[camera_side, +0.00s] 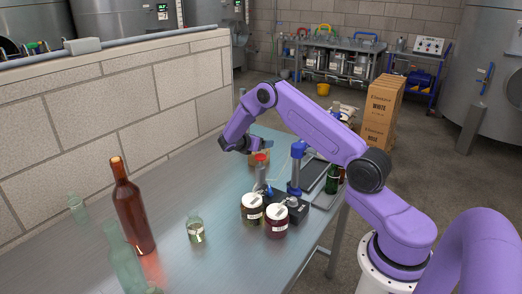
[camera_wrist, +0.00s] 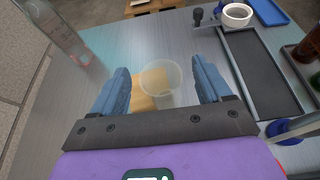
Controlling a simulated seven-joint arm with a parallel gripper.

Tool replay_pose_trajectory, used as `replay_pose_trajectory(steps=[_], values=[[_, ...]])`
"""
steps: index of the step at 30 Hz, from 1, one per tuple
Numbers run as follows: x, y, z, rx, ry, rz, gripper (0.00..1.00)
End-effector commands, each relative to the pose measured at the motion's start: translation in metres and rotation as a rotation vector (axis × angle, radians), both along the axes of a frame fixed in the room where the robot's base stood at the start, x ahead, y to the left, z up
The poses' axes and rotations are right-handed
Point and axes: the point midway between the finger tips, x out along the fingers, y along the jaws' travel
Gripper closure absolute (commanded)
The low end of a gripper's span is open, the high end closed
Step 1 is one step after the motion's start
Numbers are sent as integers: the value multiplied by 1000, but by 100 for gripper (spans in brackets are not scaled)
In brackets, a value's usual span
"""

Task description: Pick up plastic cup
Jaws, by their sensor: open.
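A clear, see-through plastic cup (camera_wrist: 160,76) stands upright between the fingers of my gripper (camera_wrist: 160,88) in the wrist view. A gap shows on each side, and the fingers do not appear to touch it. A tan, wood-coloured piece (camera_wrist: 143,98) shows behind or under the cup. In the side view my gripper (camera_side: 238,144) is low over the far part of the table.
A clear bottle (camera_wrist: 55,35) stands at the left by the stone wall. Nearer stand two jars (camera_side: 276,222), a brown bottle (camera_side: 133,212) and a small glass bottle (camera_side: 195,228).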

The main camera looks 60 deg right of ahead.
Motion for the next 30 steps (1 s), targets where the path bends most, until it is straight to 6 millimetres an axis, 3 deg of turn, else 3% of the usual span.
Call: replay_pose_trajectory(steps=[6, 13, 18, 21, 30], values=[[-1, -26, -10, 0, -1, -1, 23], [0, -27, -11, 0, 0, 0, 23], [0, -27, -10, 0, 0, 0, 78], [0, -27, -10, 0, -1, 0, 84], [0, -27, -7, 0, -1, 0, 84]])
